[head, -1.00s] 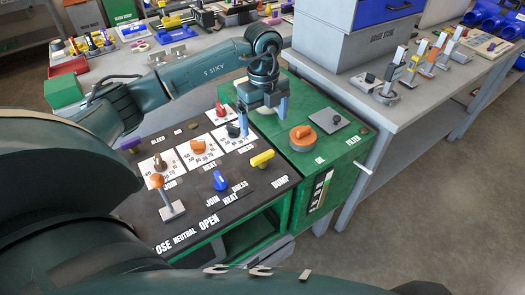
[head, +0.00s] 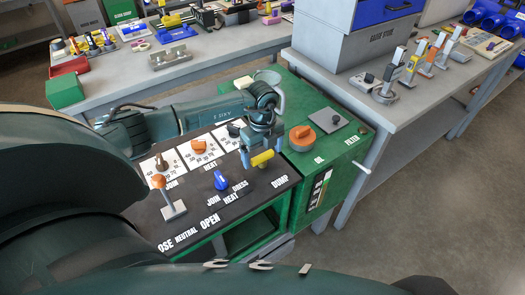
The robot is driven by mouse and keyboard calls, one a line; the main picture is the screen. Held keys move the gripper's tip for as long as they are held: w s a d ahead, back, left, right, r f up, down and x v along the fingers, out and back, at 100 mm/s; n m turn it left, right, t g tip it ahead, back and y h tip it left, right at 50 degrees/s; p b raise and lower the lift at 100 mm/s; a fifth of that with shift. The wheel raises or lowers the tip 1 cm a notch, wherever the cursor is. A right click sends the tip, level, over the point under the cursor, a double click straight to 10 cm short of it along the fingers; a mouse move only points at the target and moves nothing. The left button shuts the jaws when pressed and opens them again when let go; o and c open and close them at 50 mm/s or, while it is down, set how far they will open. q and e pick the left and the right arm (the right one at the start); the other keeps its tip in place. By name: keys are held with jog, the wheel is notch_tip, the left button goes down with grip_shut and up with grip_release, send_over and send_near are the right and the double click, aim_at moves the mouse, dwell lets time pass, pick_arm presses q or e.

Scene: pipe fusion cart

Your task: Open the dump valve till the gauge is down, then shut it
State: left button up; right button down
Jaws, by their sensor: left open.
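The yellow dump valve handle (head: 262,159) is on the dark panel (head: 255,195) of the green cart, above the printed word DUMP. My left gripper (head: 262,161) is open, pointing down, with one finger on each side of the handle; I cannot tell whether they touch it. I cannot make out a pressure gauge reading; the gripper and arm cover the back of the panel. My right gripper is out of view.
Close to the handle are a blue knob (head: 221,180) and an orange-topped lever (head: 167,197). Orange (head: 198,147) and dark knobs stand on white dials behind. An orange cap (head: 302,137) is on the green top to the right.

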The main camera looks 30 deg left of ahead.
pick_arm(q)
jog(key=c, duration=1)
